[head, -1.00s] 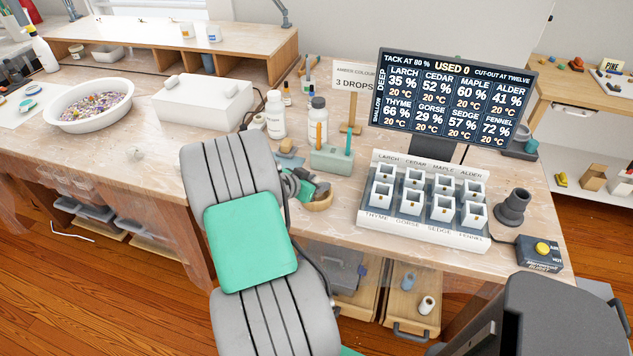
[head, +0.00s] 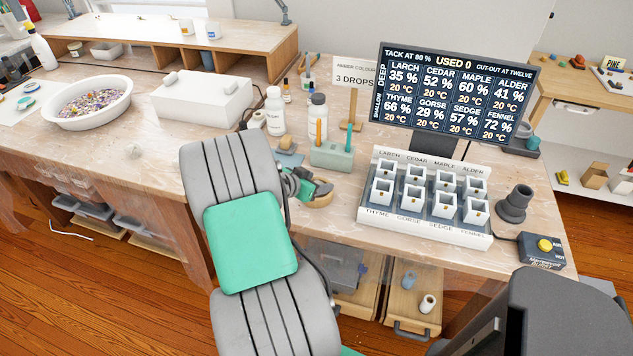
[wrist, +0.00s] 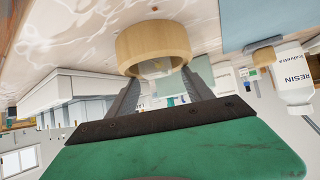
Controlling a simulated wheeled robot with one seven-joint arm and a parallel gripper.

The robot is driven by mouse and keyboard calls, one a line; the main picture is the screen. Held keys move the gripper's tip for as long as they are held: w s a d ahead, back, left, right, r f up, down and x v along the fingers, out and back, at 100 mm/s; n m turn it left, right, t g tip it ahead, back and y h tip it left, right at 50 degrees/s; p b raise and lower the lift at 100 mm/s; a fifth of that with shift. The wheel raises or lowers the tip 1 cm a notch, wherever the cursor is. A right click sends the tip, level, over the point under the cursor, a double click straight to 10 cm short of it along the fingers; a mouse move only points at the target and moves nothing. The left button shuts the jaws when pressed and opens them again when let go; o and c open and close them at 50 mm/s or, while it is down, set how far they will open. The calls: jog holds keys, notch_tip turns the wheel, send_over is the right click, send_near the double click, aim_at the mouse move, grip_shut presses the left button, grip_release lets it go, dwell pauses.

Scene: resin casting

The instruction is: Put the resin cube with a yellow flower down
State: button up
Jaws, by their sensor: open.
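A round pale wooden dish (head: 321,200) stands on the worktop. It also shows in the wrist view (wrist: 152,48), upside down. A small clear, glassy piece (wrist: 155,69) shows at the dish's mouth, between my fingers. It may be the resin cube; I cannot make out a yellow flower or its full shape. My gripper (wrist: 162,86) is open, with one finger on each side of the clear piece. In the head view my gripper (head: 314,189) is at the dish and partly hides it.
A white mould tray (head: 365,218) with several small white moulds stands to the right, before a readout screen (head: 455,95). A green block with upright tools (head: 332,155) and a resin bottle (head: 275,112) stand behind my gripper.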

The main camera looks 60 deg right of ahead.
jog(key=shift+r+p, duration=0.45)
jog(key=shift+p, duration=0.05)
jog(key=shift+r+p, duration=0.65)
jog(key=shift+p, duration=0.05)
jog(key=a+f+b+v, duration=0.1)
jog(key=v, duration=1)
jog(key=w+a+r+n+t+y, duration=0.1)
jog(key=w+a+n+t+y, duration=0.25)
jog(key=a, duration=0.55)
jog(key=w+a+n+t+y, duration=0.1)
jog(key=w+a+n+y, duration=0.1)
jog(key=w+a+n, duration=0.45)
jog(key=s+a+r+n+y, duration=0.1)
jog(key=a+n, duration=0.4)
jog(key=a, duration=0.7)
jog(key=s+a+r+n+t+y, duration=0.1)
jog(key=a+n+y, duration=0.3)
jog(key=a, duration=0.8)
jog(key=shift+s+r+n, duration=0.6)
jog(key=shift+r+n, duration=0.3)
jog(key=shift+n, duration=0.1)
